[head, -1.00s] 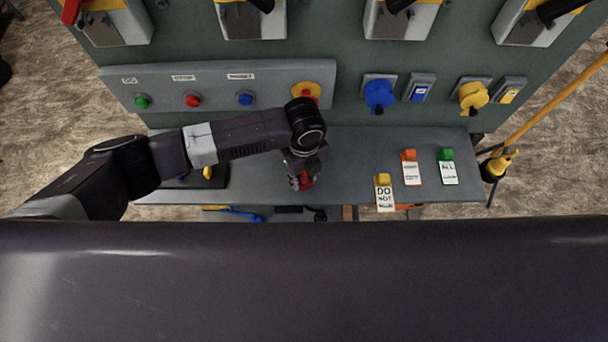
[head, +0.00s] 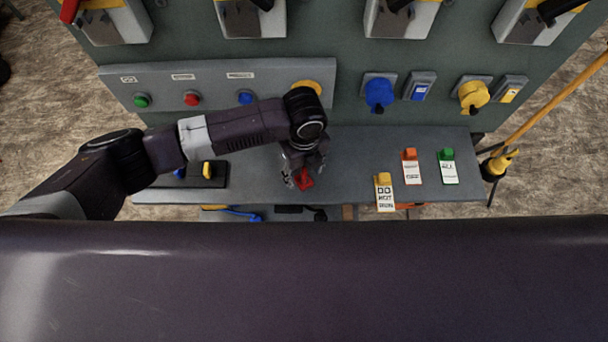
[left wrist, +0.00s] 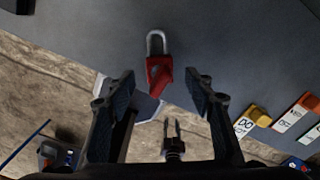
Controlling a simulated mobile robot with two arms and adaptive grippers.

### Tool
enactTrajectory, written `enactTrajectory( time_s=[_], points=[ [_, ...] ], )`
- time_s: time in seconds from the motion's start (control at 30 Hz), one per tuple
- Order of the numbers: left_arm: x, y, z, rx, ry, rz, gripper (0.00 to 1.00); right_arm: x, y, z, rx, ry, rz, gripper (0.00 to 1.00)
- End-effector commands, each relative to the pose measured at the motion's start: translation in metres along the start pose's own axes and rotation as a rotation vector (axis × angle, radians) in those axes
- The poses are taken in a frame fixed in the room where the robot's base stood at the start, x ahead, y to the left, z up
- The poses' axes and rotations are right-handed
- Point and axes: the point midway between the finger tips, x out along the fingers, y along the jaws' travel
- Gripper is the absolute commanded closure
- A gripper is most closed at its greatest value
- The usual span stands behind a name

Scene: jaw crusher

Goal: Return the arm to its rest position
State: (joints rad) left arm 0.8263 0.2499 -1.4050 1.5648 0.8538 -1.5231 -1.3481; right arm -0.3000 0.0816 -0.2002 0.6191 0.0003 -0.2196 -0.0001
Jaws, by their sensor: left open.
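My left arm reaches in from the left over the grey shelf (head: 340,150) in the head view. My left gripper (head: 303,182) points down near the shelf's front edge. It is open. A red padlock (head: 306,183) with a metal shackle lies at its fingertips in the head view. In the left wrist view the padlock (left wrist: 158,72) lies on the grey surface, just beyond and between the spread fingers (left wrist: 165,85), with nothing visibly gripped. My right gripper is not in view.
Three tags, yellow (head: 384,192), orange (head: 411,167) and green (head: 448,167), lie on the shelf's right side. Behind stands a panel with buttons (head: 246,98) and a blue plug (head: 379,94). A yellow pole (head: 555,100) leans at the right.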

Motion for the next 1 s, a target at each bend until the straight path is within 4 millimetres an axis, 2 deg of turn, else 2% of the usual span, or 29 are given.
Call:
enactTrajectory(
  time_s=[0.03, 0.2, 0.4, 0.53, 0.77, 0.87, 1.0],
  points=[
    [-0.013, -0.001, 0.001, 0.0, -0.001, -0.003, 0.51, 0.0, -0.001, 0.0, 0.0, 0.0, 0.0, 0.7],
    [-0.049, -0.001, 0.0, 0.001, -0.001, -0.004, 0.51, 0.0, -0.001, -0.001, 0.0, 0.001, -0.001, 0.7],
    [-0.08, -0.001, 0.0, 0.0, -0.001, -0.002, 0.51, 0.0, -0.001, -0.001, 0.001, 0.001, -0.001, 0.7],
    [-0.088, 0.0, 0.0, -0.001, 0.0, -0.001, 0.51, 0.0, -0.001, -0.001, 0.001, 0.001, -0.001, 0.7],
    [-0.09, 0.0, -0.001, -0.003, 0.002, -0.002, 0.51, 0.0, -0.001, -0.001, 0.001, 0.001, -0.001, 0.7],
    [-0.088, -0.003, -0.011, -0.031, 0.022, -0.025, 0.51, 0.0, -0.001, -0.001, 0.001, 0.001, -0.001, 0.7],
    [-0.086, -0.014, -0.041, -0.165, 0.091, -0.113, 0.51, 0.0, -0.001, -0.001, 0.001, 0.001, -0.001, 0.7]
  ],
)
